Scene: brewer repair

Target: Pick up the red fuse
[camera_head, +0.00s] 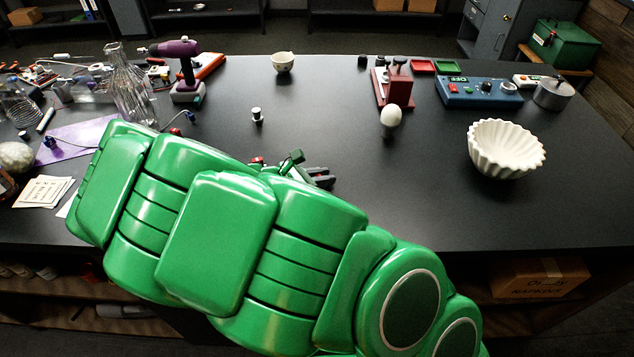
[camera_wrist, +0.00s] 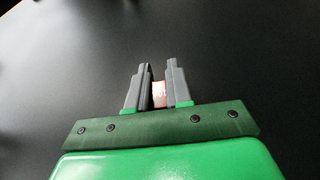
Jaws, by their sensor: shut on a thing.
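My gripper (camera_wrist: 159,78) shows in the wrist view with its two grey fingers closed on the small red fuse (camera_wrist: 159,94). The fuse looks reddish with pale marks, and the fingers cover its sides. In the head view my gripper (camera_head: 318,176) is partly hidden behind my green arm, over the middle of the dark table, and I cannot make out the fuse between its fingers there. Only bare dark surface shows around the fingers in the wrist view.
On the dark table (camera_head: 330,110) stand a fluted white bowl (camera_head: 505,150), a light bulb (camera_head: 390,118), a red stand (camera_head: 394,88) and a blue control box (camera_head: 480,92). Glassware (camera_head: 130,90) and a purple drill (camera_head: 183,60) crowd the left. The middle is mostly clear.

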